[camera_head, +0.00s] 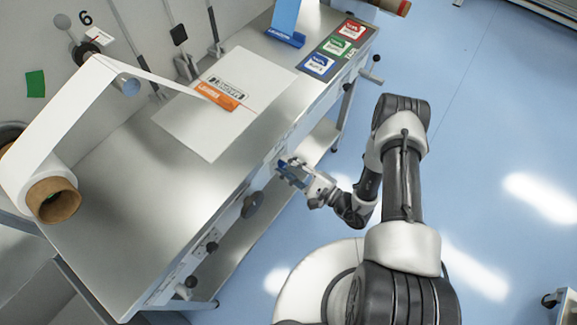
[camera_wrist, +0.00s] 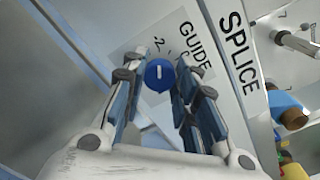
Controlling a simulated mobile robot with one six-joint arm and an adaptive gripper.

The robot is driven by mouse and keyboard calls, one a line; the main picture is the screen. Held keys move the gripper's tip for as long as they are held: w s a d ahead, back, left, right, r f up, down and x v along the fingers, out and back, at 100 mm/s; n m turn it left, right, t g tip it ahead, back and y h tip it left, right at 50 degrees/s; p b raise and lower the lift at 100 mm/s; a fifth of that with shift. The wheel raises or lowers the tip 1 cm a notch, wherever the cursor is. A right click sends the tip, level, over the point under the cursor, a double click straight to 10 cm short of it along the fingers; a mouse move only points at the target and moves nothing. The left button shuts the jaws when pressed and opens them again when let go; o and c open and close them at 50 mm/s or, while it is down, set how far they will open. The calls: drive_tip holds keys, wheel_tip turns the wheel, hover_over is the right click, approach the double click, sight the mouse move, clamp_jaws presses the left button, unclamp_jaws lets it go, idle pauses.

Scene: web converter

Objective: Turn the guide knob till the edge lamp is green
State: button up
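The guide knob (camera_wrist: 159,75) is round and blue with a white pointer line, on a pale panel plate marked GUIDE, with a 2 beside it. In the wrist view my gripper (camera_wrist: 157,68) is open, one finger on each side of the knob, with a small gap showing on both sides. Whether the fingertips reach past the knob's face I cannot tell. In the head view my gripper (camera_head: 292,172) is at the front side of the steel table, and the knob is hidden there. I cannot make out the edge lamp in either view.
A SPLICE label (camera_wrist: 238,55) is right of the guide plate. A white web roll (camera_head: 40,180) is at the left.

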drive_tip(key=o, duration=0.4)
drive_tip(key=shift+o, duration=0.2)
drive_tip(key=shift+s+d, duration=0.1)
drive_tip(key=shift+d, duration=0.05)
drive_tip(key=v, duration=1.1)
drive_tip(key=shift+s+d, duration=0.25)
